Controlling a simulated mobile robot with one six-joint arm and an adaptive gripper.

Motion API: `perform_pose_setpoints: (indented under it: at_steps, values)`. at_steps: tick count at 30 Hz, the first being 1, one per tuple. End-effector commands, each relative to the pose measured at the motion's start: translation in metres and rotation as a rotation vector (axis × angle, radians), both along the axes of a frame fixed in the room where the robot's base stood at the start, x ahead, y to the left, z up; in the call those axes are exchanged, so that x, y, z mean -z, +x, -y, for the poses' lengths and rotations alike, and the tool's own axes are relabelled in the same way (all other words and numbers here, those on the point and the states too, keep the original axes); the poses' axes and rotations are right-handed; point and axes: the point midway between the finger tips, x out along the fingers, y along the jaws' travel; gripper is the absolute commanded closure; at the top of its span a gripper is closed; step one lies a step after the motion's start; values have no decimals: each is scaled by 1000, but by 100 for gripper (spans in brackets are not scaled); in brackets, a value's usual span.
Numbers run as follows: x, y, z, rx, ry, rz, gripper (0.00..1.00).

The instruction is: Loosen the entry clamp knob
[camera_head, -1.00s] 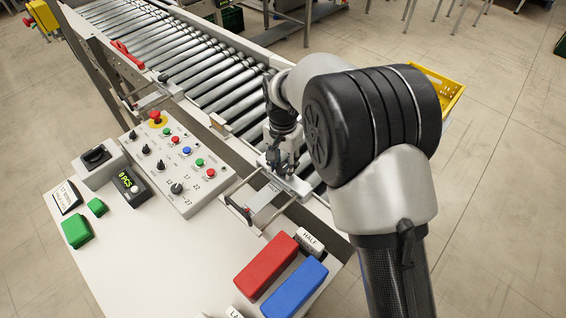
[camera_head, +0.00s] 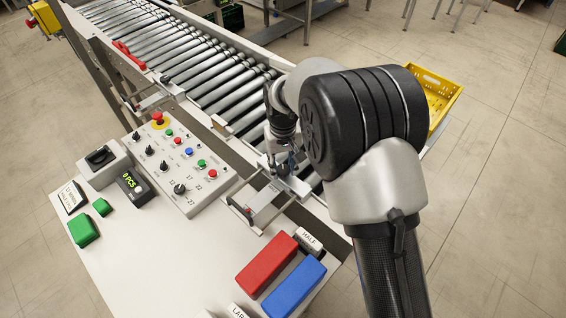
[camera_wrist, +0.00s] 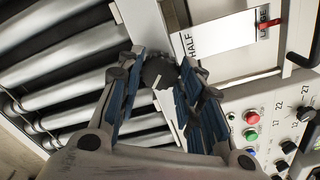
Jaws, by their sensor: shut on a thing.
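The entry clamp knob is a black, round, ridged knob with a pale pointer line; it shows in the wrist view (camera_wrist: 158,74) between my fingertips. My gripper (camera_wrist: 160,78) is shut on the knob, with its blue-padded fingers on either side. In the head view my gripper (camera_head: 284,165) points down at the conveyor's near rail, and the knob is hidden there by the fingers. A scale plate (camera_wrist: 225,38) marked HALF and LARGE, with a red pointer near LARGE, lies beside the knob; its slide frame also shows in the head view (camera_head: 262,205).
The roller conveyor (camera_head: 190,75) runs beyond the rail. A control panel (camera_head: 175,165) with knobs and buttons stands left of my gripper. Red (camera_head: 267,263) and blue (camera_head: 294,287) blocks lie on the white table nearer me. A yellow crate (camera_head: 436,95) is behind my arm.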

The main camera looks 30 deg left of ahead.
Motion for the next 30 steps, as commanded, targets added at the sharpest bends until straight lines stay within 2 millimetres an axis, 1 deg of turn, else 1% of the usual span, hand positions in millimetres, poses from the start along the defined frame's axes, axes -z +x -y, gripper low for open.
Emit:
perform_pose_setpoints:
  at_steps: [9,18,24,30]
  values:
    - [-1,0,-1,-299,1,1,90]
    - [-1,0,-1,-548,2,1,90]
    - [-1,0,-1,-663,1,2,90]
    - [0,0,-1,-729,1,2,90]
